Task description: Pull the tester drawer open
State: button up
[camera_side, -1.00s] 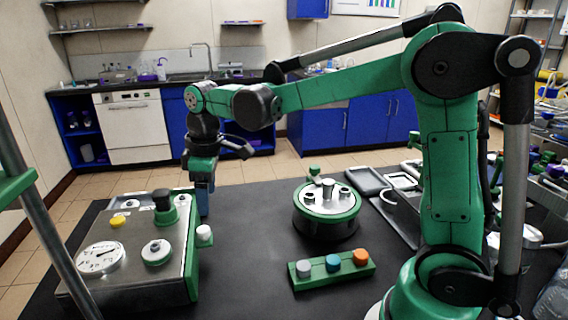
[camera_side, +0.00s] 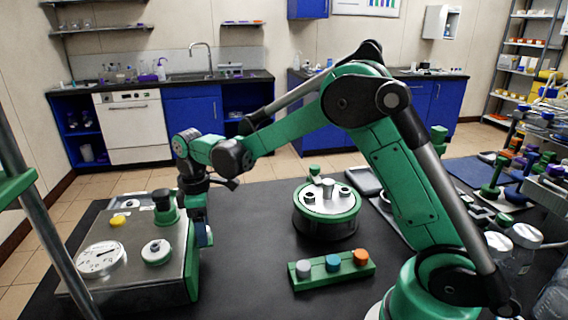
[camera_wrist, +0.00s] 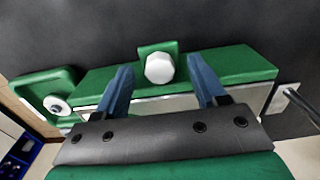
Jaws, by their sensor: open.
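The tester (camera_side: 140,262) is a grey metal box at the left of the dark table in the side view, with a dial, a yellow button and knobs on top. Its drawer has a green front (camera_wrist: 235,66) with a white faceted knob (camera_wrist: 159,68), both seen in the wrist view. My gripper (camera_wrist: 161,62) is open, and its two blue fingers stand either side of the knob with a gap on each side. In the side view my gripper (camera_side: 204,236) is low at the tester's right face and hides the knob.
A round green and silver device (camera_side: 327,212) stands mid-table. In front of it is a green rack (camera_side: 333,272) with white, blue and orange caps. The dark table (camera_side: 245,255) between tester and rack is clear. Trays and bottles crowd the right side.

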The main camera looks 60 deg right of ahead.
jog(key=shift+c, duration=0.3)
grip_shut()
dwell(1.1)
